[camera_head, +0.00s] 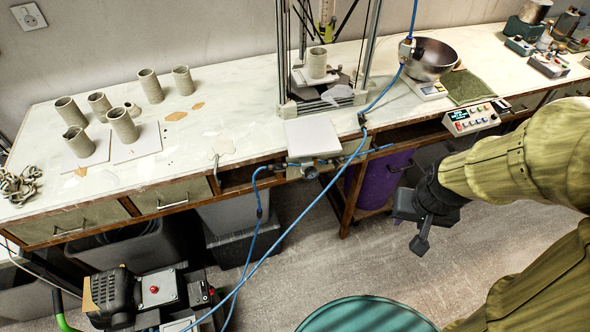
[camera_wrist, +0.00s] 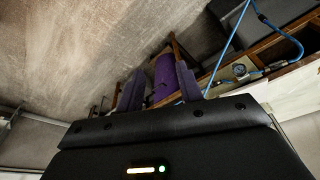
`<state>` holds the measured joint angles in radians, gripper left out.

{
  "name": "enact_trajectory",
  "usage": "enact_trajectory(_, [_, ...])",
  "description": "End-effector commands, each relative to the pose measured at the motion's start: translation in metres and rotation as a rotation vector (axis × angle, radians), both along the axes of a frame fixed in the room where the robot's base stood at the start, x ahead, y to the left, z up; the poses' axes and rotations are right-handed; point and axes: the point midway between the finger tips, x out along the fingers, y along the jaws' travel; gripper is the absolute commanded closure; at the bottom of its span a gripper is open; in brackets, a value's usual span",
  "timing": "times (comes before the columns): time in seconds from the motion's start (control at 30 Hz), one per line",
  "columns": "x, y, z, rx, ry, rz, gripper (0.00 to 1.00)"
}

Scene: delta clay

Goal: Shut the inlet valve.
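A metal valve and gauge fitting (camera_head: 308,171) is mounted along the front edge of the workbench, with blue hose running to it. The gauge (camera_wrist: 240,70) shows right of the fingers in the wrist view. A small blue part (camera_head: 382,148) sticks out at the fitting line's right end; I cannot tell whether it is the valve's handle or its position. My gripper (camera_head: 420,240) hangs in front of the bench, right of the fitting and apart from it. In the wrist view its two fingers (camera_wrist: 160,68) stand apart with nothing held between them.
The workbench (camera_head: 245,115) carries clay cylinders (camera_head: 122,125), a press frame (camera_head: 283,60), a steel bowl (camera_head: 430,60) and a control box (camera_head: 470,118). A purple bin (camera_head: 388,178) stands underneath. A compressor (camera_head: 150,290) and teal drum (camera_head: 365,315) stand in front. Blue hose (camera_head: 265,262) crosses the open floor.

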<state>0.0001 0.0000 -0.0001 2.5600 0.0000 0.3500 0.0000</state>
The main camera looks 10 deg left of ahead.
Motion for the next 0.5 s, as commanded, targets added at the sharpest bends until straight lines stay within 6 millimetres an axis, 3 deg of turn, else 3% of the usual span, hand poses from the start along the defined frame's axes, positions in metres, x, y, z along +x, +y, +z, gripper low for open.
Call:
enact_trajectory(0.27, [0.0,0.0001,0.0,0.0,0.0,0.0,0.64])
enact_trajectory(0.4, [0.0022,0.001,-0.0011,-0.002,-0.003,0.009,0.42])
enact_trajectory(0.5, [0.0098,0.0048,-0.0061,-0.006,-0.015,0.041,0.42])
